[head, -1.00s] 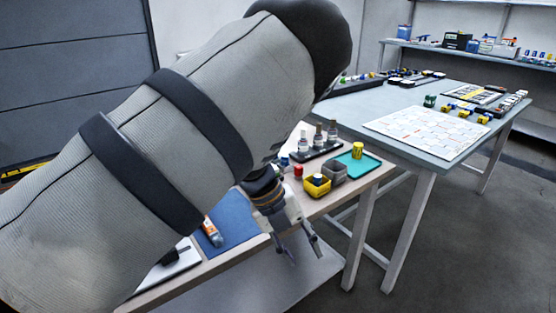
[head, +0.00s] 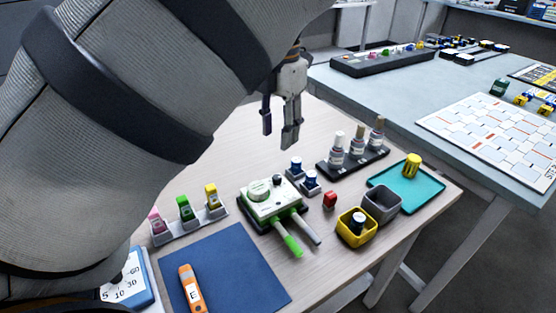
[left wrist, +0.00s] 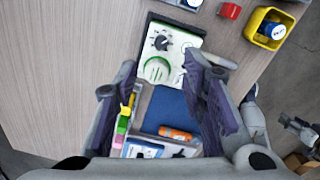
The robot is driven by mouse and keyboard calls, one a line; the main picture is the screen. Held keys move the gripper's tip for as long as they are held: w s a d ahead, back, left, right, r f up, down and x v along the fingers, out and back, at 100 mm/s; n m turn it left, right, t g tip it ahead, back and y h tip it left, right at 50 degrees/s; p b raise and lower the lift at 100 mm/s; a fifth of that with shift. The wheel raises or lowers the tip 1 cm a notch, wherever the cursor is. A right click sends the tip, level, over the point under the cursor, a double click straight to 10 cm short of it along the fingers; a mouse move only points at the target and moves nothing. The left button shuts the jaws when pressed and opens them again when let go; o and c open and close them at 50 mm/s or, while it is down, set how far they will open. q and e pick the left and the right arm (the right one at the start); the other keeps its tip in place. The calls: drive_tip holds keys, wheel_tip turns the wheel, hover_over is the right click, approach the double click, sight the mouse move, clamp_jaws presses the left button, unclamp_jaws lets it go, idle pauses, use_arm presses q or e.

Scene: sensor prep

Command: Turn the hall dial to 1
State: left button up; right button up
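A pale green-and-white box (head: 262,208) on a dark base stands on the wooden table. Its black knob (left wrist: 161,42) has a scale around it in the left wrist view, with a round green-ringed disc (left wrist: 157,69) beside it. The same knob (head: 277,180) is small in the head view; I cannot read which number it points to. A green-tipped probe and a grey one stick out of the box's front. My left gripper (head: 279,134) is above and behind the box, apart from it. Its fingers (left wrist: 168,95) are spread and empty. A gripper-like part (left wrist: 297,129) at the right edge may be my right gripper.
A blue mat (head: 228,270) with an orange tube (head: 190,290) lies in front. A rack of coloured vials (head: 187,215), a bottle rack (head: 354,162), a red block (head: 330,200), yellow bin (head: 348,236), grey bin (head: 384,212) and teal tray (head: 428,192) surround the box.

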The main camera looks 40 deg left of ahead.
sight(277, 176)
use_arm(q)
drive_tip(key=f+b, duration=0.1)
drive_tip(key=f, duration=1)
drive_tip(key=shift+s+f, duration=0.1)
drive_tip(key=shift+s, duration=0.1)
clamp_jaws()
